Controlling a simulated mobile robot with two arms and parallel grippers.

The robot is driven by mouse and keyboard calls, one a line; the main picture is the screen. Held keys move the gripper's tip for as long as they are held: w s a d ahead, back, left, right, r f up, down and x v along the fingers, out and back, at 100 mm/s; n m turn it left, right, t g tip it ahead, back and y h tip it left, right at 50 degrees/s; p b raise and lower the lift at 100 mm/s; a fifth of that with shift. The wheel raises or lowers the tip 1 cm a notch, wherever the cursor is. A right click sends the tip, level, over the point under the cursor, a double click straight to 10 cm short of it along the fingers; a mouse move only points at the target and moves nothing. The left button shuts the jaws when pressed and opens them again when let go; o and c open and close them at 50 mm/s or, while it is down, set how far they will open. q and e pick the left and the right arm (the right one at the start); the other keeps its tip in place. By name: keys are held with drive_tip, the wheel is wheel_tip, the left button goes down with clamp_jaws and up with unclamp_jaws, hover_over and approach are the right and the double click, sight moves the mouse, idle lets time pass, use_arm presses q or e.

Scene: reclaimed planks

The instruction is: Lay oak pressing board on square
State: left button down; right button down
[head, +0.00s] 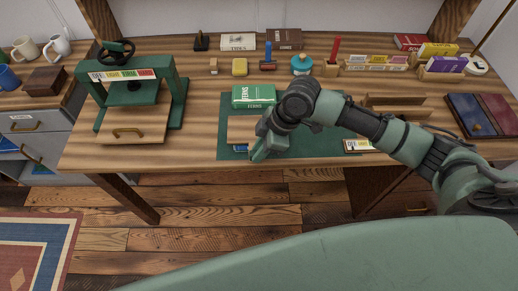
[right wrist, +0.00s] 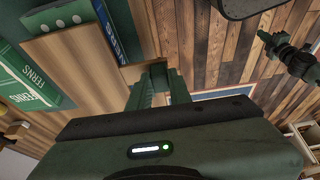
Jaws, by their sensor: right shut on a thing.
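The oak pressing board (head: 241,131) is a flat, light brown wooden piece over the front left of the dark green mat (head: 225,111) in the head view. It also shows in the right wrist view (right wrist: 82,67), where one edge sits at my fingertips. My right gripper (head: 260,150), which also shows in the right wrist view (right wrist: 155,85), is shut on that edge. Whether the board touches the mat is unclear. I cannot make out a separate marked square; my arm and the board hide part of the mat. My left gripper is not in the head view.
A green ferns book (head: 254,95) lies behind the board. A green press (head: 133,95) stands at the left of the table. A small labelled strip (head: 358,146) and wooden racks (head: 395,104) are on the right. Small items line the back. Bare table lies between press and mat.

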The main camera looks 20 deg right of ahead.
drive_tip(key=shift+f, duration=0.55)
drive_tip(key=c, duration=1.2)
unclamp_jaws()
